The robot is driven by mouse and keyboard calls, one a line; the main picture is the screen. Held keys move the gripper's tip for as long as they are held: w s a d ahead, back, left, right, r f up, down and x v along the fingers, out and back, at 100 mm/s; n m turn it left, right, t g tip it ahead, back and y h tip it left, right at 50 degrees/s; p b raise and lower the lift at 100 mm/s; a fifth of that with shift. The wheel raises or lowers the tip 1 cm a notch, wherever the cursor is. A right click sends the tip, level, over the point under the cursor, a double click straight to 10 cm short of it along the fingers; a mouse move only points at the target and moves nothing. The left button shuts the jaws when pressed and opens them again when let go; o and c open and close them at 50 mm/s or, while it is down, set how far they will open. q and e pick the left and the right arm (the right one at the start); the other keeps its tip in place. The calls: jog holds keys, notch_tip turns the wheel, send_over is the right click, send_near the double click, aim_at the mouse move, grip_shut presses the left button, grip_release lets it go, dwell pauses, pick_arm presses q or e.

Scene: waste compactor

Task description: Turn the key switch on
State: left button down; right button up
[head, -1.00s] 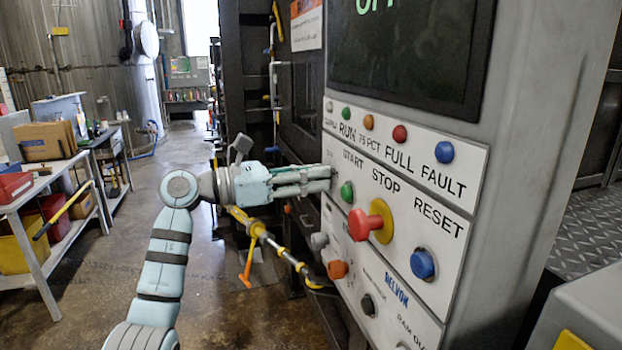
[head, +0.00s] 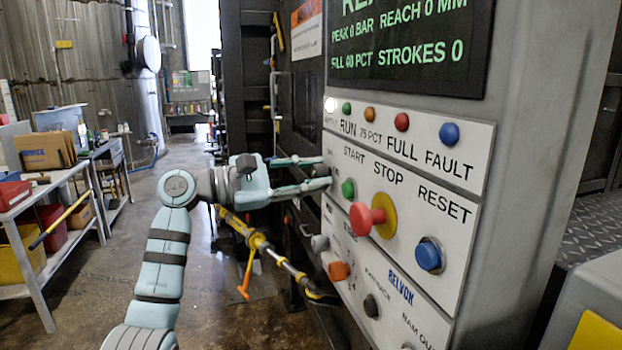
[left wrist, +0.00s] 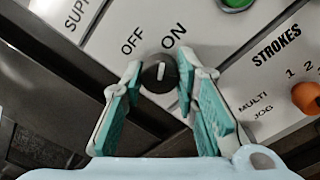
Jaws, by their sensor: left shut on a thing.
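The key switch (left wrist: 158,76) is a round black knob with a white pointer line, between the labels OFF and ON in the left wrist view. The line points up in that view, toward the side of the labels; its exact alignment is hard to tell. My left gripper (left wrist: 157,88) is shut on the knob, one teal-padded finger on each side. In the head view my left gripper (head: 326,177) reaches the panel's left edge and hides the switch. The screen (head: 408,40) above shows green status text. My right gripper is not in view.
The panel holds a green start button (head: 348,189), a red stop button (head: 366,217) on a yellow base, a blue reset button (head: 428,256) and an orange knob (head: 339,271). A white lamp (head: 331,105) is lit. A yellow-handled tool (head: 255,240) stands below my arm.

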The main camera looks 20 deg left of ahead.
pick_arm(q)
jog(key=shift+m, duration=0.4)
jog(key=c, duration=1.2)
grip_release()
jog(key=shift+c, duration=0.2)
jog(key=shift+s+a, duration=0.1)
jog(key=v, duration=1.2)
